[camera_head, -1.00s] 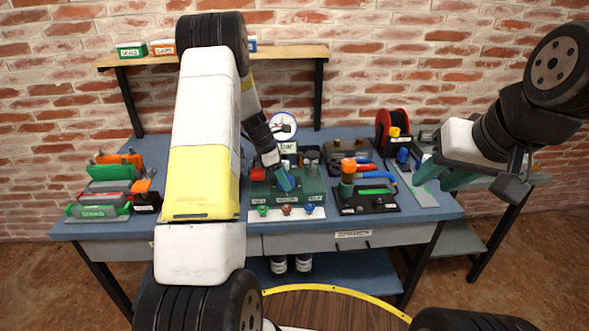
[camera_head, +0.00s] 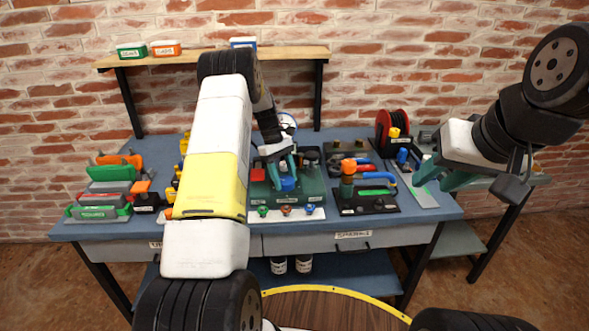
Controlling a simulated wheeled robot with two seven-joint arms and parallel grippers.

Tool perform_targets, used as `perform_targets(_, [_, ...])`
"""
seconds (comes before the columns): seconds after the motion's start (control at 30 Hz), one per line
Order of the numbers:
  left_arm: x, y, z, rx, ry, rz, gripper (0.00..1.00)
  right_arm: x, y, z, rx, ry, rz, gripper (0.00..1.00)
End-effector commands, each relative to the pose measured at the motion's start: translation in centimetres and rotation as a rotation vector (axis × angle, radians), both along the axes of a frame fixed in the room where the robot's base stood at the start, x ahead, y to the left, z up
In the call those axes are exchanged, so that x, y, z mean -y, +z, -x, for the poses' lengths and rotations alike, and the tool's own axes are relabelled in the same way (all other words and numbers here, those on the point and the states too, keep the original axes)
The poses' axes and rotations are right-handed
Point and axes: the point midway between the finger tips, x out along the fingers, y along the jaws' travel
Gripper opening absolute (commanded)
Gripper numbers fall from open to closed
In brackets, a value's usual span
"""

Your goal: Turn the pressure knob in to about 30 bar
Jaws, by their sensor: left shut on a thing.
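The green pump block (camera_head: 312,188) stands on the blue bench with a red part (camera_head: 257,174) at its left. A blue knob (camera_head: 288,184) is on the block. My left gripper (camera_head: 286,178) points down with its teal fingers around the blue knob and is shut on it. The round gauge (camera_head: 289,121) behind is mostly hidden by my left wrist, so its reading cannot be seen. My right gripper (camera_head: 436,178) is empty, with its fingers apart, over the right end of the bench.
A white strip (camera_head: 297,217) with three small valve knobs lies in front of the block. A red reel (camera_head: 392,130) is behind. Grey and green cases (camera_head: 105,200) sit at the left.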

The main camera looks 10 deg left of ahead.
Motion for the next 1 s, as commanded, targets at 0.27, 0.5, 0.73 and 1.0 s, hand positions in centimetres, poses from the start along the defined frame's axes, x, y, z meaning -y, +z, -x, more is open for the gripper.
perform_targets(0.27, [0.05,-0.05,-0.20,0.001,-0.264,-0.001,0.11,0.00,0.00,0.00,0.000,0.000,0.000,0.36])
perform_targets(0.5, [0.21,-0.04,-0.27,0.001,-0.493,-0.003,0.11,0.00,0.00,0.00,0.000,0.000,0.000,0.36])
perform_targets(0.73, [0.36,0.01,-0.32,0.001,-0.711,-0.002,0.11,0.00,0.00,0.00,0.000,0.000,0.000,0.36])
perform_targets(1.0, [0.51,0.01,-0.35,0.002,-0.963,-0.003,0.11,0.00,0.00,0.00,0.000,0.000,0.000,0.36])
